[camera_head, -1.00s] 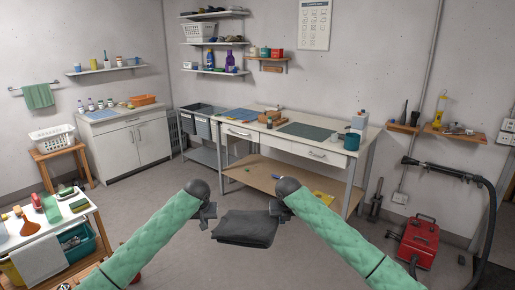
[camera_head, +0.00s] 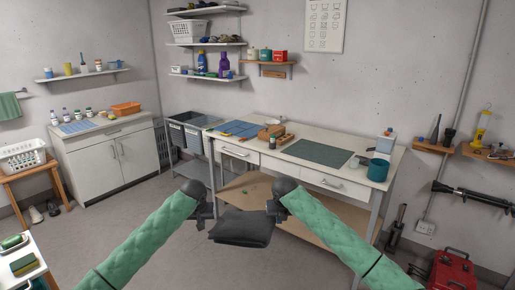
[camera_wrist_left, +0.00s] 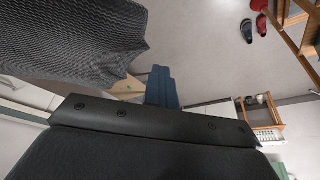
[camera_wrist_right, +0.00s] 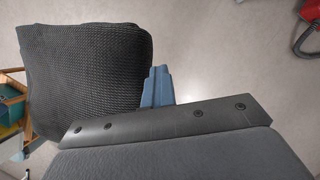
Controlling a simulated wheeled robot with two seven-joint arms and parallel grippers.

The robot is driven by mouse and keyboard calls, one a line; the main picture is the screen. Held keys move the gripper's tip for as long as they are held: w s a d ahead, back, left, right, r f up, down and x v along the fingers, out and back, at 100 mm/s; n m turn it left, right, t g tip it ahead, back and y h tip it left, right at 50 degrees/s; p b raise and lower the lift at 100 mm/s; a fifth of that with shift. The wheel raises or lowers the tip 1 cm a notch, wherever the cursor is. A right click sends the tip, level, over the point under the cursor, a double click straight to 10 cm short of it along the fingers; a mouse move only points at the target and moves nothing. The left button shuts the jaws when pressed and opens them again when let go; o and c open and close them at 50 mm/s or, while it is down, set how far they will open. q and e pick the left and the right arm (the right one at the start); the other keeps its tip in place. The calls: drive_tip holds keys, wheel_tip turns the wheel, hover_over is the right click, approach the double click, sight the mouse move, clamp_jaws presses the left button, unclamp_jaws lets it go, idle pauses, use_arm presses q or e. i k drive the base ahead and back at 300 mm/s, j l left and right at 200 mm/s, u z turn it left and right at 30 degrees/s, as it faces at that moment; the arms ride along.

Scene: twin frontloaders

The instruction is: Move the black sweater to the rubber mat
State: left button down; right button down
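The black sweater (camera_head: 240,229) is a dark, folded, textured bundle held in the air in front of me, between my two grippers. My right gripper (camera_head: 271,210) is at its right edge and appears shut on it; in the right wrist view the sweater (camera_wrist_right: 85,65) meets the fingers (camera_wrist_right: 156,88). My left gripper (camera_head: 205,213) is close to its left edge. In the left wrist view the sweater (camera_wrist_left: 75,35) fills the upper left beside the fingers (camera_wrist_left: 163,88); whether they pinch it is unclear. The rubber mat (camera_head: 318,153) appears to be the flat grey-green sheet on the workbench.
The workbench (camera_head: 285,170) stands ahead, with a box (camera_head: 270,132) left of the mat and a teal pot (camera_head: 379,168) to its right. A red machine (camera_head: 452,271) is on the floor at right. A side table (camera_head: 22,266) is at lower left. Open floor lies ahead.

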sight(317, 152)
drive_tip(key=i, duration=1.35)
drive_tip(key=i+z, duration=0.2)
drive_tip(key=z, duration=0.15)
drive_tip(key=i+z, duration=0.3)
drive_tip(key=k+j, duration=0.05)
drive_tip(key=k, duration=0.05)
